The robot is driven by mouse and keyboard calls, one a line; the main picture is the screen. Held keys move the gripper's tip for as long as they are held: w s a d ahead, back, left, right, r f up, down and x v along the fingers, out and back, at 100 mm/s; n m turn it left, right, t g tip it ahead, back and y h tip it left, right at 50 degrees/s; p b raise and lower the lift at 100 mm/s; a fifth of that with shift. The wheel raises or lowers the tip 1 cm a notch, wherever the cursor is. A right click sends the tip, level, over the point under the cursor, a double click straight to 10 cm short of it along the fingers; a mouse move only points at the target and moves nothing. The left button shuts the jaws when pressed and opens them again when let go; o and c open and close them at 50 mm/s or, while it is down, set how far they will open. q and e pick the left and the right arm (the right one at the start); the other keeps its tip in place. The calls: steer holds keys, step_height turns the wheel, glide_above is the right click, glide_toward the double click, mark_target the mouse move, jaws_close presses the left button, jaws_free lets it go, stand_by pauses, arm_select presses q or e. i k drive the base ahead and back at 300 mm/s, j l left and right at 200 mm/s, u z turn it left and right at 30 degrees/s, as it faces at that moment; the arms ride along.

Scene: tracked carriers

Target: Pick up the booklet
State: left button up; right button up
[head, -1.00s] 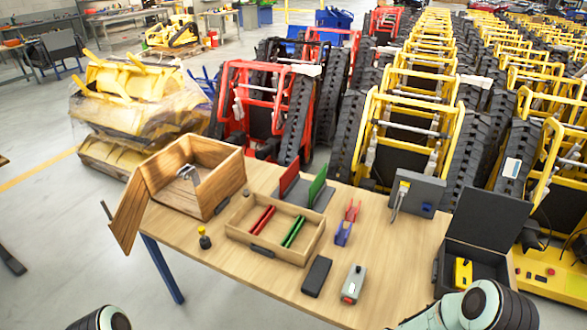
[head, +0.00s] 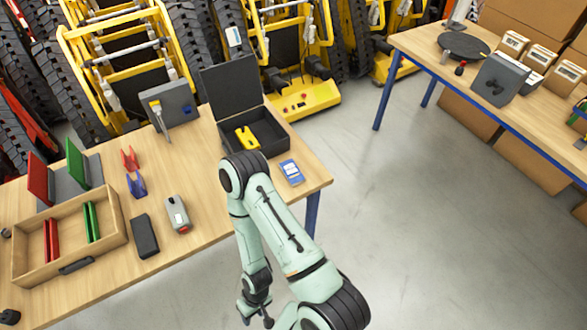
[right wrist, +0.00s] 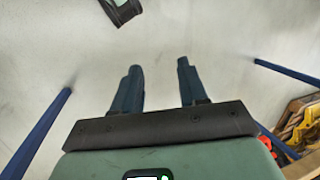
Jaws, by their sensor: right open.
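A small flat blue-and-white item that looks like the booklet (head: 291,171) lies on the wooden table (head: 190,243) near its right end, in front of the open black box. My right gripper (head: 256,314) hangs low at the bottom of the head view, beyond the table's front edge and well apart from the booklet. In the right wrist view its two fingers (right wrist: 158,88) are apart with only floor between them. The booklet is not seen in the right wrist view. My left gripper is out of view.
The open black box (head: 268,133) holds a yellow thing (head: 246,138). A grey device (head: 178,212), a black case (head: 145,236) and a wooden tray (head: 110,257) are further left. A second table (head: 420,59) stands at the right. The floor between the tables is clear.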

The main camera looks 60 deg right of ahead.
mark_target(289, 168)
steer(key=z, duration=2.05)
